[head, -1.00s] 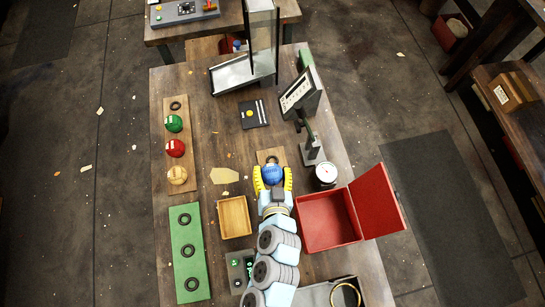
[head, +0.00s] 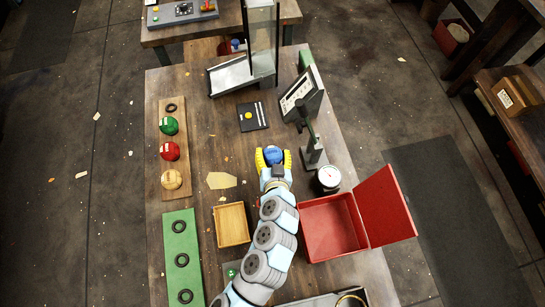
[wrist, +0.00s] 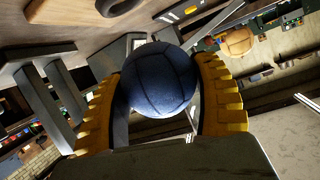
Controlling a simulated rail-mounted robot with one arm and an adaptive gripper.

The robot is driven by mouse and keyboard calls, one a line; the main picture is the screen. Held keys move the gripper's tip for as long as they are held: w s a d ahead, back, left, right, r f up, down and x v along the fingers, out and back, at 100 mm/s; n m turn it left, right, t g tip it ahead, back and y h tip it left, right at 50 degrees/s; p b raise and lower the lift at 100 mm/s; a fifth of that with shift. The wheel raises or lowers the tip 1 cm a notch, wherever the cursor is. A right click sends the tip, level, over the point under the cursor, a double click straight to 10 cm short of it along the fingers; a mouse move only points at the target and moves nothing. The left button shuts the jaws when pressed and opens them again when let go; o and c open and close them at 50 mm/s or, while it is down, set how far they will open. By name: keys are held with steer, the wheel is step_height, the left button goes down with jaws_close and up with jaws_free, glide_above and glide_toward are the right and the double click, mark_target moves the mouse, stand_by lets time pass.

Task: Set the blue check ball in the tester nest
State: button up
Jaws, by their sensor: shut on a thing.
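The blue check ball (head: 274,155) is between the yellow fingers of my gripper (head: 273,158), near the middle of the bench. In the wrist view the dark blue ball (wrist: 160,80) sits between both ridged yellow fingers, which press on its sides. The small wooden plate with a black ring, seen earlier just beyond the ball, is now hidden behind the ball and gripper. I cannot tell whether the ball touches it. The tester stand (head: 312,150) with its dial gauge (head: 328,178) is just right of my gripper.
A wooden rack (head: 182,190) at left holds green, red and cream balls, with an empty ring at its far end. A green board (head: 182,241) has three empty rings. A wooden tray (head: 233,224) and an open red box (head: 333,228) flank my arm. A display unit (head: 301,94) stands beyond.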

mark_target(273, 158)
steer(key=shift+w+f+b, duration=0.2)
steer(key=shift+f+b, duration=0.1)
steer(key=shift+f, duration=1.5)
steer(key=o, duration=1.3)
steer(key=shift+f, duration=0.1)
steer(key=shift+s, duration=0.1)
steer(key=shift+v, duration=3.75)
